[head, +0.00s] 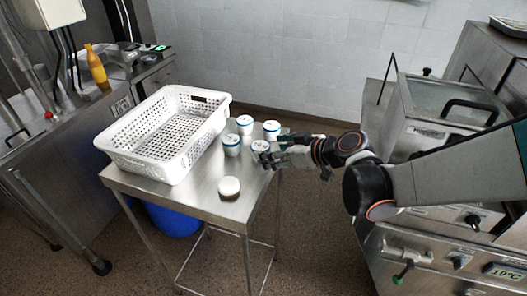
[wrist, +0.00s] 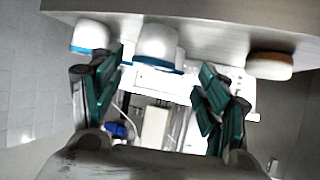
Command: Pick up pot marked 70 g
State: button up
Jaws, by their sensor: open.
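Several small white pots with blue bands stand on the steel table (head: 205,195), right of the basket. They include a back-left pot (head: 245,123), a back-right pot (head: 271,129), a front-left pot (head: 231,145) and a pot beside my gripper (head: 260,147). Their markings are too small to read, so I cannot tell which says 70 g. My gripper (head: 266,159) is open at the table's right side. In the wrist view a white pot (wrist: 157,43) with a blue band lies ahead, between the spread fingers; another pot (wrist: 92,36) is beyond the left finger.
A white perforated basket (head: 150,160) fills the table's left part. A pale, low round pot (head: 229,187) stands apart near the front; a brown-edged one (wrist: 270,66) shows right in the wrist view. Steel appliances (head: 432,110) stand at right. The table's front right is clear.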

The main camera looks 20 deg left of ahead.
aim_at(266, 149)
jog(key=shift+w+b+x, duration=0.15)
jog(key=shift+b+x, duration=0.45)
jog(key=shift+x, duration=1.15)
jog(key=shift+w+b+x, duration=0.15)
jog(key=shift+b+x, duration=0.45)
jog(key=shift+x, duration=1.15)
jog(key=shift+d+r, duration=0.1)
jog(key=shift+d, duration=0.1)
jog(key=shift+c, duration=0.3)
jog(key=c, duration=1.1)
